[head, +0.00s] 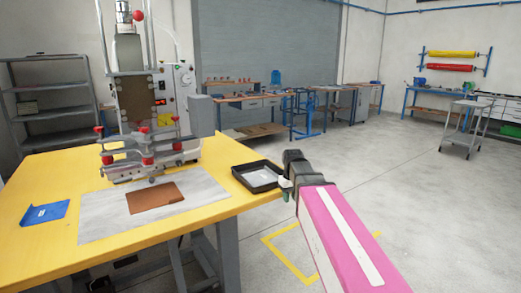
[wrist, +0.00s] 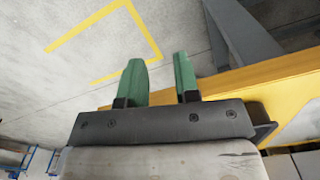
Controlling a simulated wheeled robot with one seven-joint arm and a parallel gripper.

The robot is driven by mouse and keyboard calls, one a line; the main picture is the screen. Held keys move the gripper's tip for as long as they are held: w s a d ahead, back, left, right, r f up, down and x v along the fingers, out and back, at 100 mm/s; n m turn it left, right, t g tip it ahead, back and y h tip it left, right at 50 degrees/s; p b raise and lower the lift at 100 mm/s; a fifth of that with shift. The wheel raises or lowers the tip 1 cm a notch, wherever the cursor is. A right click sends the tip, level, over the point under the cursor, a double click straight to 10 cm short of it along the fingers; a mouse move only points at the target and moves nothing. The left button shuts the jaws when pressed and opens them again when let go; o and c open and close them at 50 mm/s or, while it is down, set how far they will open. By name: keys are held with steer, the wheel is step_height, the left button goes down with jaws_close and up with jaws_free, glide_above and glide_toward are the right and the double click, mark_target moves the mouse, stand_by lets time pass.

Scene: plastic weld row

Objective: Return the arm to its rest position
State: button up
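My gripper (head: 287,189) is at the end of my pink arm in the head view, just right of the black tray at the yellow table's right edge. In the wrist view its two green fingers (wrist: 158,62) stand apart with nothing between them. Grey floor and the table's yellow edge show beyond the fingers. The head view does not show clearly whether the gripper touches the tray.
The yellow table (head: 40,175) bears a press machine (head: 140,110), a grey mat (head: 100,215) with a brown sheet (head: 155,197), a blue piece (head: 45,212) and the black tray (head: 238,172) holding a pale item. Open floor (head: 400,180) lies to the right.

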steer(key=s+d+f+m, duration=0.1)
steer(key=s+d+f, duration=0.2)
steer(key=s+f, duration=0.4)
steer(key=s+d+f+m, duration=0.2)
steer(key=s+f, duration=0.5)
steer(key=f, duration=0.4)
steer(key=shift+d+f+m, duration=0.15)
steer(key=shift+d+m, duration=0.15)
steer(key=shift+d, duration=0.45)
